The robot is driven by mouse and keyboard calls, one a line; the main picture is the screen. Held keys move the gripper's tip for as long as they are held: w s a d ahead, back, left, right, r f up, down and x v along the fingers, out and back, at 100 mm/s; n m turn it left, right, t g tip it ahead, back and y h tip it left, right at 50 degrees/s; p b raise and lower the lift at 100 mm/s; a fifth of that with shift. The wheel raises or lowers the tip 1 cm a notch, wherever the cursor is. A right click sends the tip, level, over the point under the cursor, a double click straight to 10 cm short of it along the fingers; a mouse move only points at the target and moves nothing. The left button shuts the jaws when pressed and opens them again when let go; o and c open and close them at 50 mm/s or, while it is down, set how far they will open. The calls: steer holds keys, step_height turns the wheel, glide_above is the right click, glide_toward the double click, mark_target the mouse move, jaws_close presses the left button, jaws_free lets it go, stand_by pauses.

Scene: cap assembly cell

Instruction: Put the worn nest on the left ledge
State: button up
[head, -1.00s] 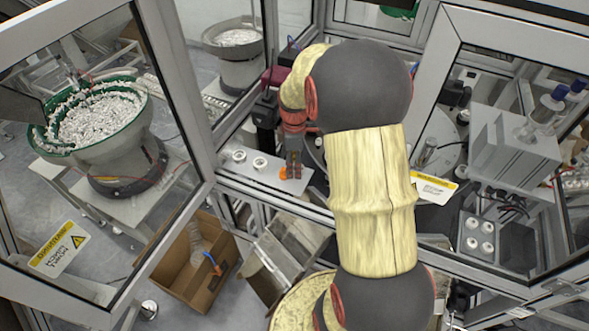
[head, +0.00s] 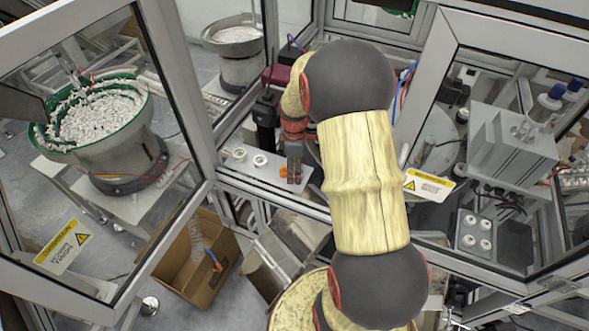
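The left ledge (head: 228,169) is a pale plate inside the cell opening. Two white ring-shaped nests, one at the left (head: 239,154) and one to its right (head: 260,161), sit on it. My gripper (head: 293,172) points down over the ledge's right part, to the right of both rings. A small orange piece (head: 284,171) shows at the left of the fingertips. I cannot tell whether it is held or only lies beside them. The fingers look close together, but their gap is hidden. I cannot make out which nest is worn.
A grey tray (head: 460,250) with several white rings stands at the right behind a framed door (head: 425,95). An open glass door (head: 207,120) is close on the left. A cardboard box (head: 222,240) is on the floor below. A bowl feeder (head: 110,150) stands far left.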

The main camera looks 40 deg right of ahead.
steer(key=shift+o, duration=0.6)
steer(key=shift+r, duration=0.45)
steer(key=a+r+m+b, duration=0.1)
steer(key=a+r, duration=0.1)
steer(key=r, duration=0.6)
steer(key=a+r+b, duration=0.1)
steer(key=a+r, duration=0.2)
steer(key=r, duration=0.5)
steer(key=s+a+r+m+t, duration=0.2)
steer(key=s+a+r+m, duration=0.2)
steer(key=s+a, duration=0.3)
steer(key=s+a+r+m+t, duration=0.3)
steer(key=s+a, duration=0.5)
steer(key=a, duration=0.6)
steer(key=shift+r+m+t, duration=0.3)
steer(key=shift+r+m, duration=0.2)
steer(key=shift+r, duration=0.2)
